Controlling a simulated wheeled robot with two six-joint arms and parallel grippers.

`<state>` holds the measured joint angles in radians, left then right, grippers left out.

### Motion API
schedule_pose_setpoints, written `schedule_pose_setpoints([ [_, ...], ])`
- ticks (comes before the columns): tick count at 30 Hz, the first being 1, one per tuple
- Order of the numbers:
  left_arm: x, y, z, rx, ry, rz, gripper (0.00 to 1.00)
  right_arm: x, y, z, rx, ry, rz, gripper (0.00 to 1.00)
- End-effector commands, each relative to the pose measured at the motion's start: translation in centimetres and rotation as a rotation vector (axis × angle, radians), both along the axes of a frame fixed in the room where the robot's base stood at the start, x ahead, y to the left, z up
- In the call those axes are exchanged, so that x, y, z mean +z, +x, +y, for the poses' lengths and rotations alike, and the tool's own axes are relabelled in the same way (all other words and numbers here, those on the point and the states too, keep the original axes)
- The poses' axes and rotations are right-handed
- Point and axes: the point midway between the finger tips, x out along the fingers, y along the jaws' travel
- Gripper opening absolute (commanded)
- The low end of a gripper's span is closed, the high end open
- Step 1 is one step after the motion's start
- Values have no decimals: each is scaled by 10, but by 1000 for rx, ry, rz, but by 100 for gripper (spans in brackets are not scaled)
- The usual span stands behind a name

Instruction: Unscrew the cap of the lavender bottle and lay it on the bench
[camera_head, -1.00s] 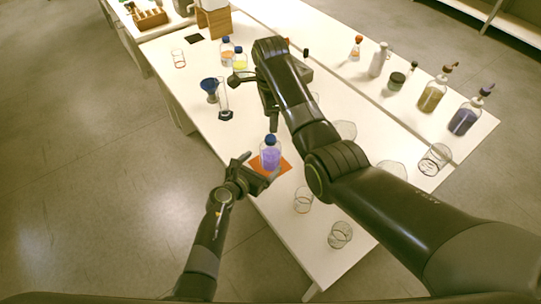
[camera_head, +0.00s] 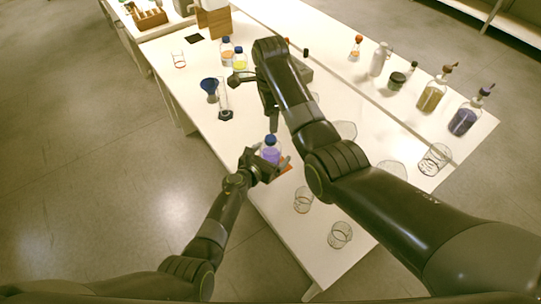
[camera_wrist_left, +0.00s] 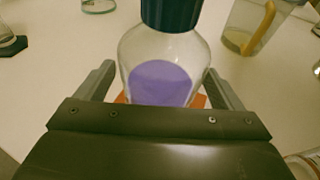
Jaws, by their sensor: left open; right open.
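The lavender bottle (camera_head: 271,154), clear with purple liquid and a blue cap (camera_head: 271,140), stands upright on an orange mat (camera_head: 287,168) near the bench's left edge. In the left wrist view the bottle (camera_wrist_left: 160,80) is between the fingers, its cap (camera_wrist_left: 171,12) cut off by the top edge. My left gripper (camera_head: 266,159) is open around the bottle's lower body, with no clear finger contact visible. My right gripper (camera_head: 253,103) is open and empty, beyond the bottle over the bench (camera_head: 188,62); the right forearm hides part of the bench.
A blue funnel (camera_head: 209,85) and a cylinder (camera_head: 223,100) stand beyond the bottle. Beakers (camera_head: 303,199) (camera_head: 340,235) stand on the near side. Small bottles with orange (camera_head: 227,53) and yellow (camera_head: 240,63) contents stand farther back. Stoppered bottles (camera_head: 432,95) line the right side.

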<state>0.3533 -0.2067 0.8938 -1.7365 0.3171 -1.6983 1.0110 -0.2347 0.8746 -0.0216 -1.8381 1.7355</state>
Motion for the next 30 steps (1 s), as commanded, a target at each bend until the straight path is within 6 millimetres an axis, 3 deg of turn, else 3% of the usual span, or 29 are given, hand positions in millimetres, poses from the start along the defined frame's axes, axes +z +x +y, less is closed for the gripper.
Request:
schedule_pose_setpoints([
  [2,0,0,0,0,0,0,85,0,0,0,0,0,0,50],
  [21,0,0,0,0,-1,0,1,0,0,0,-29,0,0,50],
  [30,0,0,0,0,-1,0,0,0,0,0,-381,0,0,50],
])
